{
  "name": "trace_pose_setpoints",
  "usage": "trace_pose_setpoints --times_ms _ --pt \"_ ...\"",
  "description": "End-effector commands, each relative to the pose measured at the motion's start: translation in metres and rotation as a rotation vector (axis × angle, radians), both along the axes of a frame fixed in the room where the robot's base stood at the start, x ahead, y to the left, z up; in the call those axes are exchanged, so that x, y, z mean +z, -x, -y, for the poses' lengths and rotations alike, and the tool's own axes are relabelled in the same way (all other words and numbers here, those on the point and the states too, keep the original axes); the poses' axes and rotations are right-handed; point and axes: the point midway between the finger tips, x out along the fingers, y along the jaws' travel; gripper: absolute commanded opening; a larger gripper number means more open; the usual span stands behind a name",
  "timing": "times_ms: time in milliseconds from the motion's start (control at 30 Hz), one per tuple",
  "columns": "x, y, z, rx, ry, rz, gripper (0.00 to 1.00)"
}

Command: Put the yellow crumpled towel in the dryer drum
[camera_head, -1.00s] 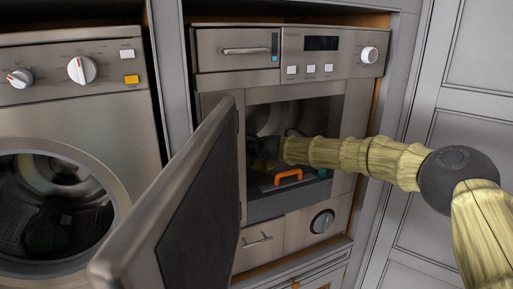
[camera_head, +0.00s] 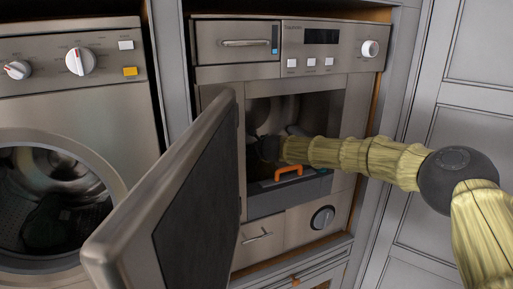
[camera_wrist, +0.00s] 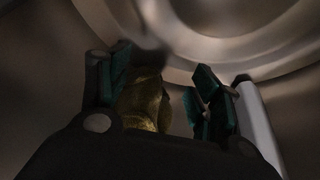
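My arm reaches through the open front of the dryer (camera_head: 212,95) in the head view, and my gripper is inside the dark drum (camera_head: 262,112), where its fingers are hard to make out. In the wrist view my gripper (camera_wrist: 160,95) has its two green-padded fingers spread apart. The yellow crumpled towel (camera_wrist: 145,105) lies between them, close to the left finger, with a dark gap to the right finger. The pale curved drum wall (camera_wrist: 235,45) is behind. I cannot tell whether the towel touches the left finger. The towel does not show in the head view.
The dryer door (camera_head: 165,205) stands open toward me, left of the opening. An orange handle (camera_head: 288,171) sits at the opening's lower edge, just below my arm. A washer with a round glass door (camera_head: 60,200) is at left. Grey cabinet panels (camera_head: 465,110) are at right.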

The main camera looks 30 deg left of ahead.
Motion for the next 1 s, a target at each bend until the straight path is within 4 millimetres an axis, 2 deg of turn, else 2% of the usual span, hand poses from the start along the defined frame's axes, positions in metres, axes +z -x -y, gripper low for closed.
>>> trace_pose_setpoints --times_ms 367,1000 --pt "0.003 0.006 0.007 0.001 0.001 -0.001 0.64" --pt "0.038 0.066 0.066 0.000 -0.001 -0.001 0.64"
